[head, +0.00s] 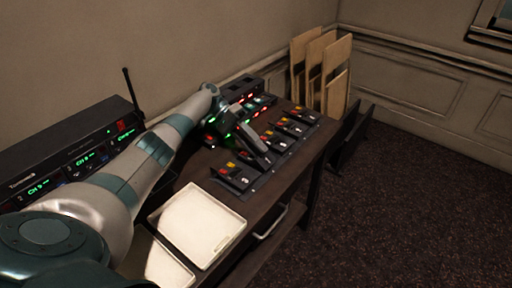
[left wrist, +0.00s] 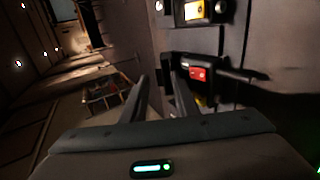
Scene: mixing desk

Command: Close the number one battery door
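A row of battery bays with dark doors and red and yellow labels runs along the desk's front side in the head view. The nearest battery bay (head: 234,178) has a dark flap that looks raised and a small white mark; I cannot read the number. My left gripper (head: 255,139) is over the desk at the row's near part, just beyond that bay. In the left wrist view its two fingers (left wrist: 157,72) stand apart with a gap between them. A bay with a red label (left wrist: 200,74) is right beside the right-hand finger; contact is unclear. My right gripper is out of view.
A white tray (head: 200,226) lies on the near desk. A black radio unit (head: 78,160) with green displays and an antenna stands at the left by the wall. A lit console (head: 247,103) is behind the row. Wooden boards (head: 318,68) lean at the back.

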